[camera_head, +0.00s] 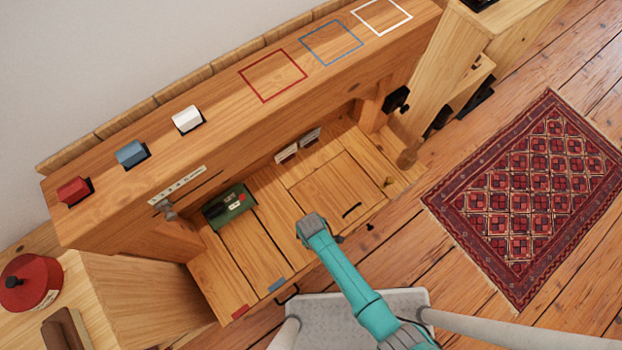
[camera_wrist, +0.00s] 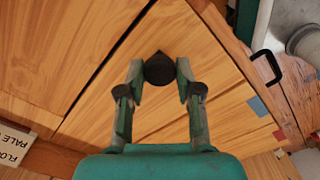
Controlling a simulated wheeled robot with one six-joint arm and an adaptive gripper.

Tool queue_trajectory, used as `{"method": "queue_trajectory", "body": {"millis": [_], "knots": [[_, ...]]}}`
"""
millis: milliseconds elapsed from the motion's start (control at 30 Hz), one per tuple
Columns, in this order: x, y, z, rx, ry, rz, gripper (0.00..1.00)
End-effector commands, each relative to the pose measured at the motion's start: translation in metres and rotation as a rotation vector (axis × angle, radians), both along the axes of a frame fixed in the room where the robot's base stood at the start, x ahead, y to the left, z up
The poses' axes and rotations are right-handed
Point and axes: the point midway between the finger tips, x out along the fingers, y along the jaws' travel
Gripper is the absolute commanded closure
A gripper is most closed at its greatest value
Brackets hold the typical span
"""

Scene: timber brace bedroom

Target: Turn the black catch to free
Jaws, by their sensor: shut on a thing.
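The black catch (camera_wrist: 160,68) shows in the wrist view as a small round dark knob with a short point toward the top of the picture. It sits on a light wooden panel beside a dark seam between boards. My gripper (camera_wrist: 159,76) has one finger on each side of the knob and is shut on it. In the head view my gripper (camera_head: 308,227) is low over the wooden boards, and it hides the catch there. I see no readable marking around the catch.
A green box (camera_head: 230,206) lies on the boards to the left. A black handle (camera_wrist: 267,65) and blue (camera_wrist: 257,106) and red (camera_wrist: 279,136) tags are near the front edge. Red (camera_head: 74,191), blue (camera_head: 131,153) and white (camera_head: 187,119) blocks sit on the upper ledge.

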Motion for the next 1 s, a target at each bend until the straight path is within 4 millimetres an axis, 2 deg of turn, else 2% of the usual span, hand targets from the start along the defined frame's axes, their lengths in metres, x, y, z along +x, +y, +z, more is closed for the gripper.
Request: {"method": "queue_trajectory", "body": {"millis": [267,300,400,767,867,1000], "knots": [[0.000,0.000,0.000,-0.001,0.000,0.001,1.00],[0.000,0.000,0.000,-0.001,0.000,0.001,0.60],[0.000,0.000,0.000,-0.001,0.000,0.000,0.40],[0.000,0.000,0.003,0.000,-0.001,0.000,0.40],[0.000,0.000,0.010,0.001,-0.002,0.000,0.40],[0.000,0.000,0.031,0.002,-0.002,0.000,0.40]]}}
